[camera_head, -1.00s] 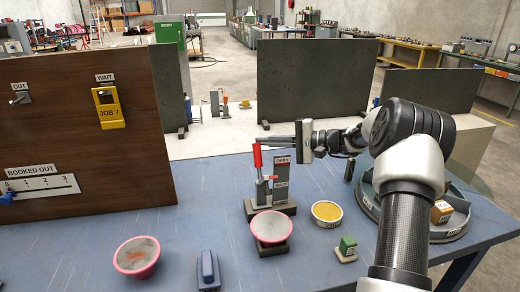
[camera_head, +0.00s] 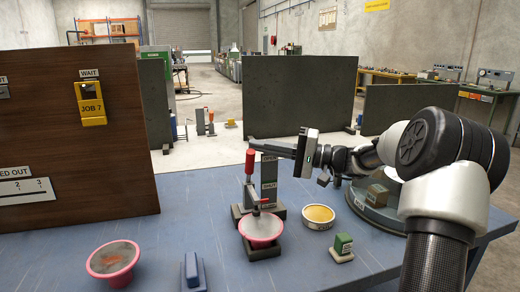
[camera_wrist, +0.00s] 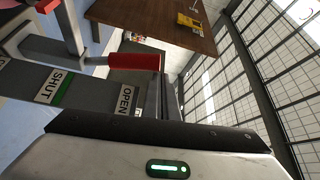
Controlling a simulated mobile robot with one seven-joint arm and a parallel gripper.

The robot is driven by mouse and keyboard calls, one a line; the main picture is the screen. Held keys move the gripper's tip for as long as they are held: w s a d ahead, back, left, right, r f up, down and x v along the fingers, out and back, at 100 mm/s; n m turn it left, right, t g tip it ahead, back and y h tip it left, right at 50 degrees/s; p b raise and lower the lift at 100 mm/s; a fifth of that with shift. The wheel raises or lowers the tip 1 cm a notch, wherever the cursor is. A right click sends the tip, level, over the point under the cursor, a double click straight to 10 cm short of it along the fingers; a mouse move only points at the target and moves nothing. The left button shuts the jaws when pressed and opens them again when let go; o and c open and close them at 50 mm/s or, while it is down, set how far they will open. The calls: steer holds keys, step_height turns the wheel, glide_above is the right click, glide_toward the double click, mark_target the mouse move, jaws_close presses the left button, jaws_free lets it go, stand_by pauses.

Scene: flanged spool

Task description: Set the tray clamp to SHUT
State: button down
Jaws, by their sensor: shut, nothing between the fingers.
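The tray clamp stands on the blue table with a grey post (camera_head: 268,182) carrying an OPEN plate at the top and a SHUT plate lower down. Its red handle (camera_head: 250,162) points up, its top about level with OPEN. A dark clamp arm (camera_head: 255,201) reaches over the pink-rimmed dish (camera_head: 261,228); I cannot tell whether its tip touches. In the wrist view the red handle (camera_wrist: 132,62) lies beside the OPEN plate (camera_wrist: 125,101), with SHUT (camera_wrist: 53,87) further left. My gripper (camera_head: 252,144) is shut and empty, its fingertips close to the handle's top; contact is unclear.
A wooden board (camera_head: 75,140) rises at left. Dark panels (camera_head: 300,95) stand behind.

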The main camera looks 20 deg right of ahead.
steer(key=shift+s+f, duration=0.15)
steer(key=shift+s, duration=0.25)
steer(key=shift+f, duration=0.1)
stand_by(0.3)
steer(key=w+d+r+p, duration=0.2)
steer(key=w, duration=0.2)
steer(key=f+v, duration=0.1)
steer(key=v, duration=0.8)
steer(key=shift+f, duration=0.2)
steer(key=shift+s, duration=0.15)
